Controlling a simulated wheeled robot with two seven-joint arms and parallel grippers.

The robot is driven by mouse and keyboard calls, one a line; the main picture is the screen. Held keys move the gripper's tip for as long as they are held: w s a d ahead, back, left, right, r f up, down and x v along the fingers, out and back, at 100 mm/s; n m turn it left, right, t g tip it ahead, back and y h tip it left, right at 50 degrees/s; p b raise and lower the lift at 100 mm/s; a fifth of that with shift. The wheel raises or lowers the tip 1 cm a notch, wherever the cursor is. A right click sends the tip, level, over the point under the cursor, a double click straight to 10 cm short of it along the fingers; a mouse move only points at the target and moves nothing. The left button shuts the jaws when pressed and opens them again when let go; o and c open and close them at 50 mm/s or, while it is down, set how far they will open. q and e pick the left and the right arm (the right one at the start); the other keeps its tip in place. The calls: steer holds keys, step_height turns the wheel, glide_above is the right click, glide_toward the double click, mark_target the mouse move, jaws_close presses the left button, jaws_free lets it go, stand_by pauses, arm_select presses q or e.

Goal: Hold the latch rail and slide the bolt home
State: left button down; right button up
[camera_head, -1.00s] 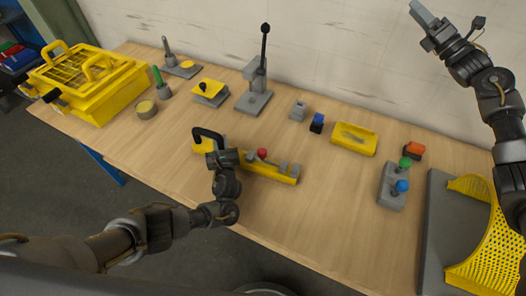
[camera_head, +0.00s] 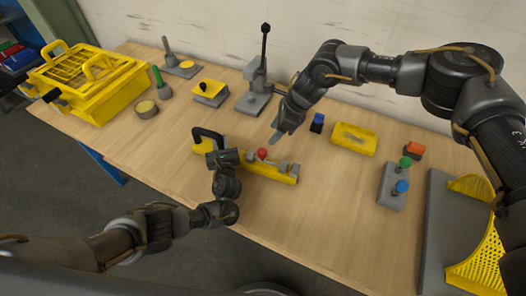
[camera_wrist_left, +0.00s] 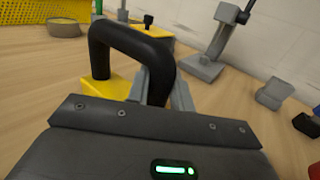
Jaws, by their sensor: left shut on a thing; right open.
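The latch rail (camera_head: 276,174) is a long yellow bar on the wooden table, with a black arched handle (camera_head: 206,135) at its left end and grey blocks towards its right end. The bolt's red knob (camera_head: 262,153) sticks up near the rail's middle. My left gripper (camera_head: 214,155) is at the rail's left end; in the left wrist view its fingers (camera_wrist_left: 160,88) are shut on the black handle (camera_wrist_left: 130,45). My right gripper (camera_head: 275,138) is open above the table, just behind the red knob and apart from it. Its fingertips look small and partly merged in the head view.
A grey lever press (camera_head: 255,100) stands behind the rail. A blue-topped block (camera_head: 317,122) and a yellow tray (camera_head: 354,139) lie to the right. The table front is clear.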

mark_target(264, 151)
steer(key=shift+d+f+h, duration=0.3)
steer(key=shift+d+f, duration=0.05)
steer(key=shift+f, duration=0.05)
steer(key=x, duration=1.1)
steer(key=shift+a+f, duration=0.25)
steer(key=shift+f, duration=0.1)
steer(key=shift+c, duration=0.2)
